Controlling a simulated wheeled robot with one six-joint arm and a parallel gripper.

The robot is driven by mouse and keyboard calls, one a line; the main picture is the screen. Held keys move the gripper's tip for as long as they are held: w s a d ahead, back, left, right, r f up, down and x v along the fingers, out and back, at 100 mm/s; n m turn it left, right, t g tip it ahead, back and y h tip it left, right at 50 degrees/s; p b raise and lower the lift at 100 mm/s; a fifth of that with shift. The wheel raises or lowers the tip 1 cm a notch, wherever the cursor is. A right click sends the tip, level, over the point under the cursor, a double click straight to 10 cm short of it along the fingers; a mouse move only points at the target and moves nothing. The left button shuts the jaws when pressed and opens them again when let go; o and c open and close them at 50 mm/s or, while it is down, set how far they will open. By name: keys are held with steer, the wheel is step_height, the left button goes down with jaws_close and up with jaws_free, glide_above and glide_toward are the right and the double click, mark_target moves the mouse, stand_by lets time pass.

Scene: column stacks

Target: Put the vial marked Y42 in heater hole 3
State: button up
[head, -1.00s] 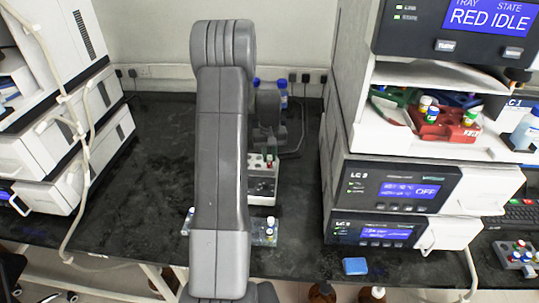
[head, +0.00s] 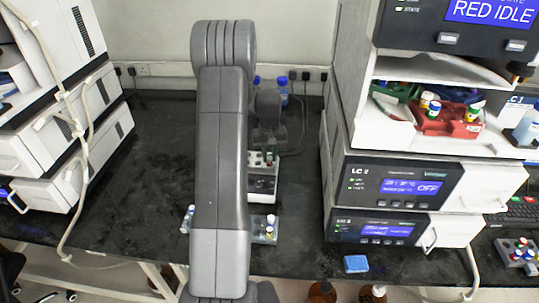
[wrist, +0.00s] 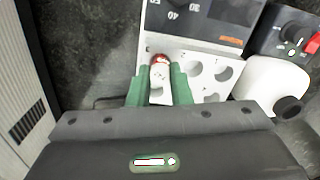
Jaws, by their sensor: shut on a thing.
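The heater (head: 263,184) is a white block with a holed top, beyond my arm in the head view. In the wrist view its pale top (wrist: 207,84) shows several round holes beside a dark panel with a dial scale. My gripper (wrist: 160,70) has green fingers shut on a red-capped vial (wrist: 160,60). The vial is over the left part of the holed top. I cannot tell whether its lower end is inside a hole, and I cannot read its mark. In the head view my arm hides part of the scene around the heater.
A clear rack with vials (head: 265,239) stands at the bench front, partly behind my arm. A red rack with vials (head: 447,122) sits on the right instrument stack. A white rounded object with a black knob (wrist: 275,85) is right of the heater. The bench's left half is clear.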

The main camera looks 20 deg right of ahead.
steer(key=shift+f, duration=0.1)
steer(key=o, duration=1.2)
steer(key=shift+o, duration=0.2)
steer(key=shift+r+p, duration=1.75)
steer(key=shift+r, duration=1.3)
